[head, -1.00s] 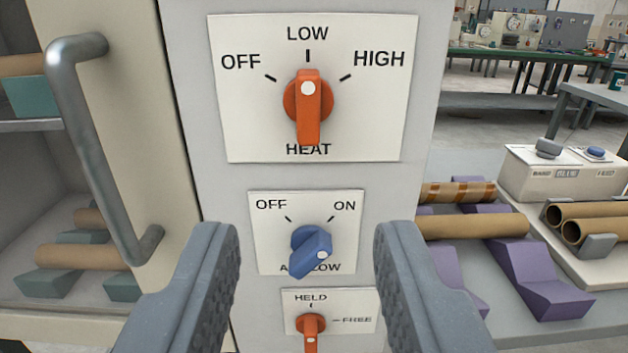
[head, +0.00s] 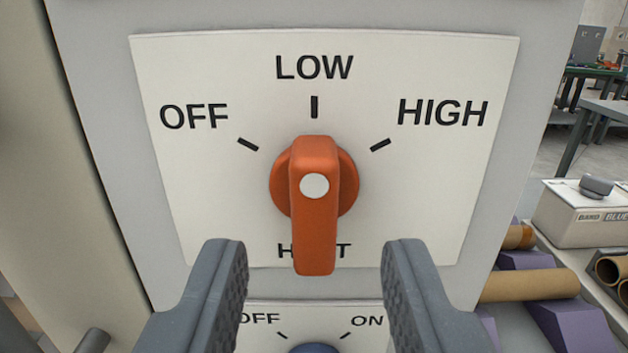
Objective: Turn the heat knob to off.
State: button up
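The orange heat knob (head: 315,230) sits on a white plate (head: 210,170) marked OFF, LOW, HIGH and HEAT. Its grip bar stands upright, in line with the LOW tick straight above it. A white dot marks the upper part of the bar's front. The OFF tick (head: 248,144) is up and to the left of the knob. My gripper (head: 314,255) is open and empty. Its two grey fingers show to the left and right of the knob's lower end, with clear gaps on both sides. The knob hides part of the word HEAT.
Below is a second plate (head: 270,325) marked OFF and ON, with only the top of its blue knob (head: 314,348) showing. At the right, a cardboard tube (head: 530,286) rests on purple supports. A metal handle (head: 93,341) shows at the lower left.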

aim_at(314, 201)
jog(key=shift+w, duration=1.4)
jog(key=shift+c, duration=0.3)
grip_shut()
jog(key=n, duration=0.2)
jog(key=n+b, duration=0.1)
jog(key=n, duration=0.2)
jog(key=shift+d+f, duration=0.1)
jog(key=shift+f, duration=0.1)
jog(key=n+b, duration=0.1)
jog(key=n, duration=0.3)
jog(key=shift+r+n, duration=0.15)
jog(key=shift+n, duration=0.15)
jog(key=shift+n+b, duration=0.3)
jog(key=shift+n, duration=0.8)
